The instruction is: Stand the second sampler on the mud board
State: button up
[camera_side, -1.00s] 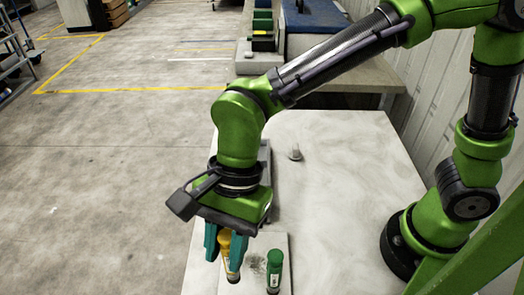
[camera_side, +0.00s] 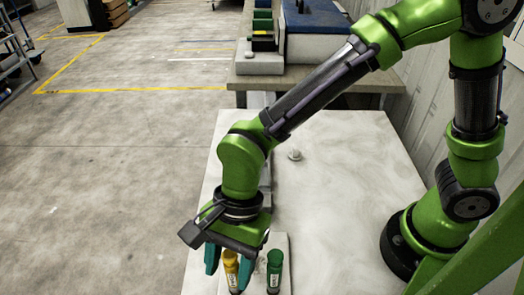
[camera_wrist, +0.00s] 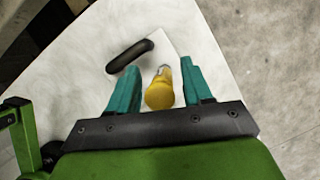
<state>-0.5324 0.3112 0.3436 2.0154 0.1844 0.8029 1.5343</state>
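A yellow sampler (camera_side: 231,271) with a pale label stands close to upright on the pale board (camera_side: 258,281) in the side view. My gripper (camera_side: 230,270) is over it, with one teal finger on each side. In the wrist view, the yellow sampler (camera_wrist: 160,93) lies between the fingertips of my gripper (camera_wrist: 160,85), with a gap on both sides, so the gripper looks open around it. A green sampler (camera_side: 274,270) stands upright on the board to the right, apart from the gripper. The sampler's foot is near the bottom picture edge.
A small metal knob-like item (camera_side: 295,155) stands on the pale table (camera_side: 335,200), which is mostly clear. A grey bench (camera_side: 340,78) with a blue-topped box (camera_side: 317,15) is behind. A dark elongated thing (camera_wrist: 130,55) lies near the left finger in the wrist view.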

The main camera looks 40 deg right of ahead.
jog(key=shift+o, duration=0.2)
jog(key=shift+r, duration=0.15)
jog(key=v, duration=1.2)
jog(key=d+r+n+t+h, duration=0.2)
jog(key=d+n+t, duration=0.6)
jog(key=d, duration=1.8)
jog(key=shift+w+d+r+n+t, duration=0.2)
jog(key=shift+d+r+n+t, duration=0.2)
jog(key=shift+n, duration=0.4)
